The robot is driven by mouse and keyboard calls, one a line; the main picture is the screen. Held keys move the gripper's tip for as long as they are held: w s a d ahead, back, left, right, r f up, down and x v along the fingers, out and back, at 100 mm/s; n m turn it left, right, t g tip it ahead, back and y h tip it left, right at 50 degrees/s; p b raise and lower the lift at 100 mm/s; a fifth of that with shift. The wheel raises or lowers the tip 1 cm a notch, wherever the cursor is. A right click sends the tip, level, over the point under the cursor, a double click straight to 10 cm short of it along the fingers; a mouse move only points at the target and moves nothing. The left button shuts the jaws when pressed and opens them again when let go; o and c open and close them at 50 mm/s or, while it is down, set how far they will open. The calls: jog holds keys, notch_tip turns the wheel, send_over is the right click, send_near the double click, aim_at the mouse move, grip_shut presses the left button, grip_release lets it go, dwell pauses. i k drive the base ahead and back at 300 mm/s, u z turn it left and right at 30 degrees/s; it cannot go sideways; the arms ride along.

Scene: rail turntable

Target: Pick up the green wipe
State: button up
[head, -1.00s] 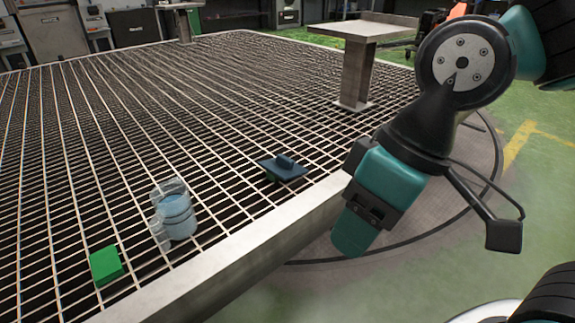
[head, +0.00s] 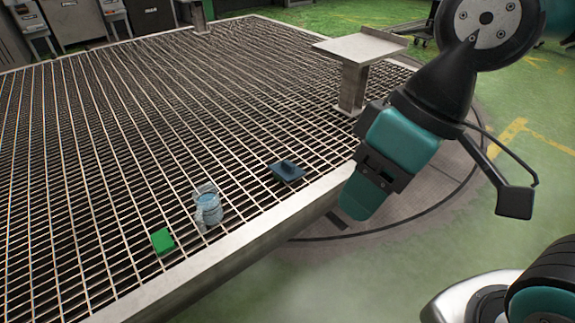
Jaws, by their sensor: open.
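The green wipe (head: 162,240) is a small bright green folded square. It lies flat on the metal grating, near the front edge, at the lower left of the head view. My gripper (head: 357,196) hangs at the right, pointing down, beyond the grating's front edge. It is open and empty, well to the right of the wipe and apart from it. The gap between its fingers is hard to see from this side.
A clear jug (head: 207,206) with bluish contents stands just right of the wipe. A dark blue flat block with a raised grip (head: 287,172) lies farther right on the grating (head: 120,130). A pale metal rim (head: 250,237) borders the front. A metal pedestal (head: 352,88) stands behind.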

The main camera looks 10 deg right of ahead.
aim_at(163, 243)
jog(key=u, duration=2.15)
jog(key=i, duration=1.5)
jog(key=z, duration=1.9)
